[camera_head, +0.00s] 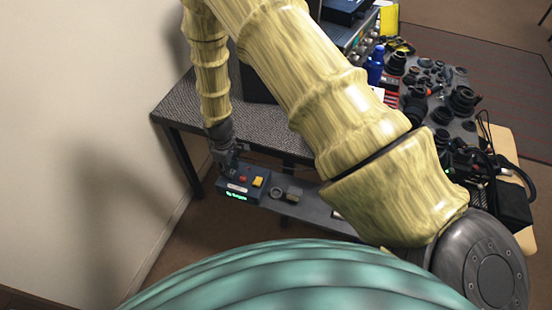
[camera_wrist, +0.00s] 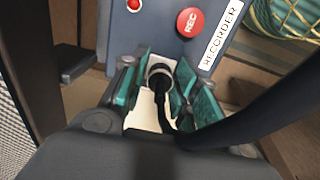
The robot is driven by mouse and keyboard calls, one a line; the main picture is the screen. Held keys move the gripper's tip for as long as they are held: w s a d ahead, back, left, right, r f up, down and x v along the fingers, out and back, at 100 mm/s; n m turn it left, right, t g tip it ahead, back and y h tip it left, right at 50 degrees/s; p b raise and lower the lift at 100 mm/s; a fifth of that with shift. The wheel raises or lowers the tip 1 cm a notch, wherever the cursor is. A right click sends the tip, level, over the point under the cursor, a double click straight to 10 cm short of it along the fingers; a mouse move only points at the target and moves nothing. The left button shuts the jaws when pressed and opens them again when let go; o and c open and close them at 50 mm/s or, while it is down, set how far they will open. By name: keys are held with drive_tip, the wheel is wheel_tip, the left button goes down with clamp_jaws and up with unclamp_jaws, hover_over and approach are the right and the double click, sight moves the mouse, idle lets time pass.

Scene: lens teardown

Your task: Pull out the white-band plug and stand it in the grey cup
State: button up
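The plug with the white band (camera_wrist: 160,71) sits on the blue-grey recorder box (camera_wrist: 222,10) in the wrist view, its black cable running back toward my wrist. My gripper (camera_wrist: 163,80) is around it, one teal-padded finger on each side. The fingers look open, with a narrow gap beside the plug; contact is not clear. In the head view my gripper (camera_head: 228,166) is over the back of the recorder box (camera_head: 238,190), and the plug is hidden. A small dark grey piece (camera_head: 293,194) on the low shelf right of the box may be the grey cup; this is too small to be sure.
The box has a red REC button (camera_wrist: 190,22) and a yellow block (camera_head: 258,182). A ring (camera_head: 276,192) lies on the shelf (camera_head: 318,213) beside it. A dark table (camera_head: 183,107) stands behind, a wall at left. Lens parts crowd the bench at right.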

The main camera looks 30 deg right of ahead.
clamp_jaws()
drive_tip(key=shift+r+p, duration=1.8)
drive_tip(key=shift+r, duration=1.2)
